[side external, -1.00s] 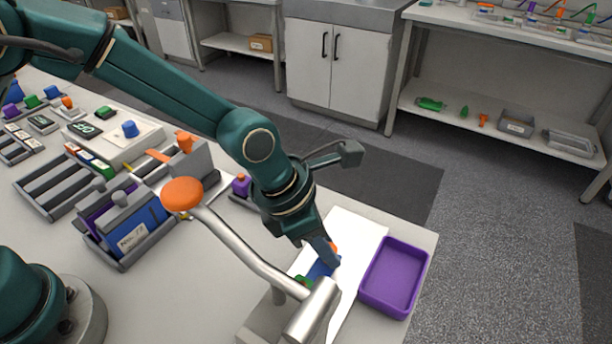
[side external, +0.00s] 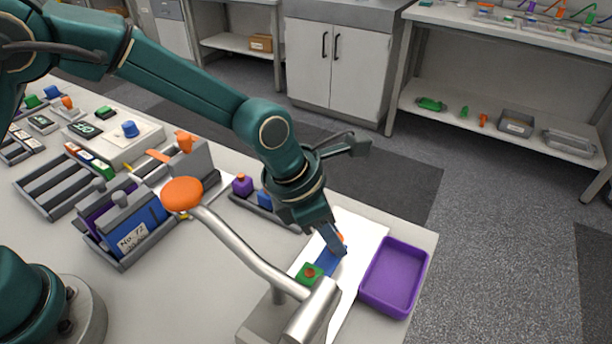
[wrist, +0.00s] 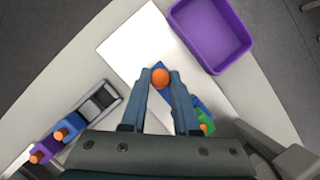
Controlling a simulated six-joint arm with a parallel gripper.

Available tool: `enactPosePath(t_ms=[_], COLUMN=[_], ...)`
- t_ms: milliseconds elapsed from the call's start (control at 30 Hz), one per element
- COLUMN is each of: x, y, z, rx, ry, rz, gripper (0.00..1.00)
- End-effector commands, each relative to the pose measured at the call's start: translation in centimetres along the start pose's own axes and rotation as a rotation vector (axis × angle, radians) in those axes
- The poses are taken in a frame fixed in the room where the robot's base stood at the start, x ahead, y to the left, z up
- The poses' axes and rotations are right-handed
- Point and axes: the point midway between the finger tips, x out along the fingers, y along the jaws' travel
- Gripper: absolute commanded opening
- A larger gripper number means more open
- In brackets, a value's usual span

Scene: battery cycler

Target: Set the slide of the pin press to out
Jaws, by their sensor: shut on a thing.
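The pin press has a grey base with a metal cylinder (side external: 312,312) and a long bent lever ending in an orange knob (side external: 182,195). Its blue slide (side external: 333,264) extends from the press over a white sheet; it also shows in the wrist view (wrist: 198,104). A green block with an orange centre (side external: 311,273) sits at the slide's press end, clear of the cylinder in the side view. My gripper (wrist: 160,77) is shut on the slide's small orange knob (wrist: 160,75), at the end away from the press. My fingers partly hide the slide.
A purple tray (side external: 364,287) stands right of the white sheet (side external: 361,228), near the table edge. A rack with a purple block (side external: 242,186) and a blue block (side external: 264,199) is behind the lever. Cell holders and instruments fill the table's left.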

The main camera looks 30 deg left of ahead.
Motion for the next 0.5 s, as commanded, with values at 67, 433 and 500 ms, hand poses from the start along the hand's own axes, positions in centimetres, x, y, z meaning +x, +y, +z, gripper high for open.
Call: enactPosePath(t_ms=[67,433,500], x=[0.3,1.6,1.7], y=[0.9,3.9,4.3], z=[1.0,3.9,4.2], rx=[-0.004,-0.001,0.0], ry=[-0.008,-0.007,-0.007], rz=[0.002,0.0,0.0], gripper=[0.0,0.0,0.0])
